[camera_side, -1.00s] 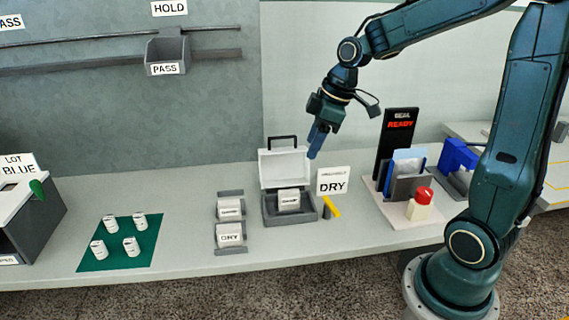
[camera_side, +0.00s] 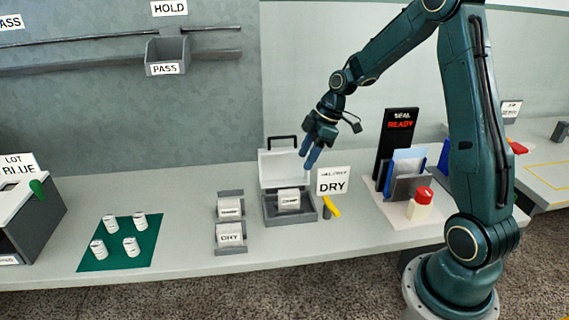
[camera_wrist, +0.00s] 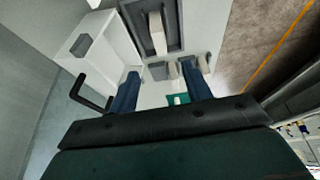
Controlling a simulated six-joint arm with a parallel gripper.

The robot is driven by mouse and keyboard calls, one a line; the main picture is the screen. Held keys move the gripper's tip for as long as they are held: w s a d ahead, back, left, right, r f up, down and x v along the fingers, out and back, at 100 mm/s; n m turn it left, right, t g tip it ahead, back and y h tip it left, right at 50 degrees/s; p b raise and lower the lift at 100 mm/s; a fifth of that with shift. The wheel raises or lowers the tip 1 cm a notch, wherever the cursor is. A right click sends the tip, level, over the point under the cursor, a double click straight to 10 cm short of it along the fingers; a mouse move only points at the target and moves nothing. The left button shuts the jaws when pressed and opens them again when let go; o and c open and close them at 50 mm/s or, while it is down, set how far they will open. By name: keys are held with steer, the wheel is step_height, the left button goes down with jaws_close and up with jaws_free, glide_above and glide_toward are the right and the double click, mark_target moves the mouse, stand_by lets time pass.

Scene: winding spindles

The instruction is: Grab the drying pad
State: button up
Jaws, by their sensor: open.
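My gripper (camera_side: 308,162) is open and empty, fingers pointing down, above the open grey case and near its right side. The case (camera_side: 268,212) has its white lid raised and holds a pale labelled block (camera_side: 289,199). Two similar pale blocks sit in grey holders left of the case: a rear one (camera_side: 229,208) and a front one (camera_side: 230,234) whose label appears to read DRY. The rear labels are too small to read, so I cannot tell for certain which block is the drying pad. The wrist view shows the case's block (camera_wrist: 157,32) beyond my spread fingers (camera_wrist: 160,88).
A DRY sign (camera_side: 333,181) and a yellow handle (camera_side: 331,206) stand right of the case. A green mat (camera_side: 118,260) with several white cylinders lies left. The front bench strip is clear.

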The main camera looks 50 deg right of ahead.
mark_target(289, 191)
steer(key=x, duration=0.8)
steer(key=shift+f, duration=0.1)
steer(key=shift+f, duration=0.1)
steer(key=shift+x, duration=2.5)
steer(key=c, duration=1.1)
steer(key=shift+o, duration=0.2)
step_height(289, 191, up, 20)
